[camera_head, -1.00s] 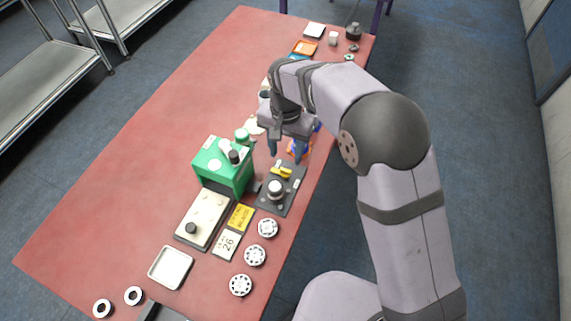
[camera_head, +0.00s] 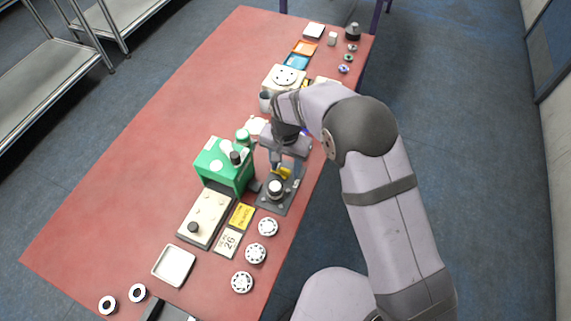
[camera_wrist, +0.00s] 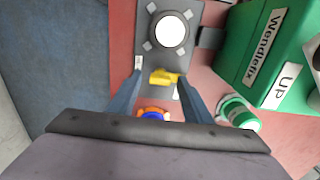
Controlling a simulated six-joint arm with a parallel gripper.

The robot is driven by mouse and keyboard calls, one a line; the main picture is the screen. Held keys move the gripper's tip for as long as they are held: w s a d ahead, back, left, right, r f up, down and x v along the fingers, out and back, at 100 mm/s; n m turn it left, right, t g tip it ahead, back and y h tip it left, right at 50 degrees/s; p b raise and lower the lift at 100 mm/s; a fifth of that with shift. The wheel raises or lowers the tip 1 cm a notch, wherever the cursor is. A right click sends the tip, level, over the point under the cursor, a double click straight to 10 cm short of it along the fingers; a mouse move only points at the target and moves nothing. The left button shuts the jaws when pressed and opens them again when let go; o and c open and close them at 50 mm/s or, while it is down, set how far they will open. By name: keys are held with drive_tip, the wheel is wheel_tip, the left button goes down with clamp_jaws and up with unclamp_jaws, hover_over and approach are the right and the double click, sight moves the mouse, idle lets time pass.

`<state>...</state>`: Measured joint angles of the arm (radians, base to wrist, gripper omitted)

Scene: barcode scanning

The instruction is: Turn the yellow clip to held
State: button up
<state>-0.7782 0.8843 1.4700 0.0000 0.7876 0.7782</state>
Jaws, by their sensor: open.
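The yellow clip (camera_wrist: 164,77) sits on a dark grey plate (camera_wrist: 136,18), beside a round white-topped part (camera_wrist: 172,31). It also shows in the head view (camera_head: 283,172), partly hidden by my gripper. My gripper (camera_wrist: 157,80) is open, its two fingers on either side of the clip in the wrist view, with nothing held. In the head view my gripper (camera_head: 284,168) is low over the far end of the plate. I cannot tell whether the fingers touch the clip.
A green box (camera_head: 222,165) marked "UP" stands close beside the plate, with a green bottle-like item (camera_wrist: 239,112) near it. An orange and blue object (camera_wrist: 152,113) lies just behind the clip. Several round discs (camera_head: 268,227) lie nearer the front. The red table (camera_head: 120,180) is clear at left.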

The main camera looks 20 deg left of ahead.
drive_tip(key=c, duration=1.1)
drive_tip(key=shift+o, duration=0.2)
drive_tip(key=shift+n, duration=0.4)
drive_tip(key=n+b, duration=0.1)
drive_tip(key=n, duration=0.2)
drive_tip(key=shift+n, duration=0.4)
drive_tip(key=n, duration=0.4)
drive_tip(key=n+b, duration=0.1)
drive_tip(key=n, duration=0.8)
drive_tip(key=shift+n, duration=0.3)
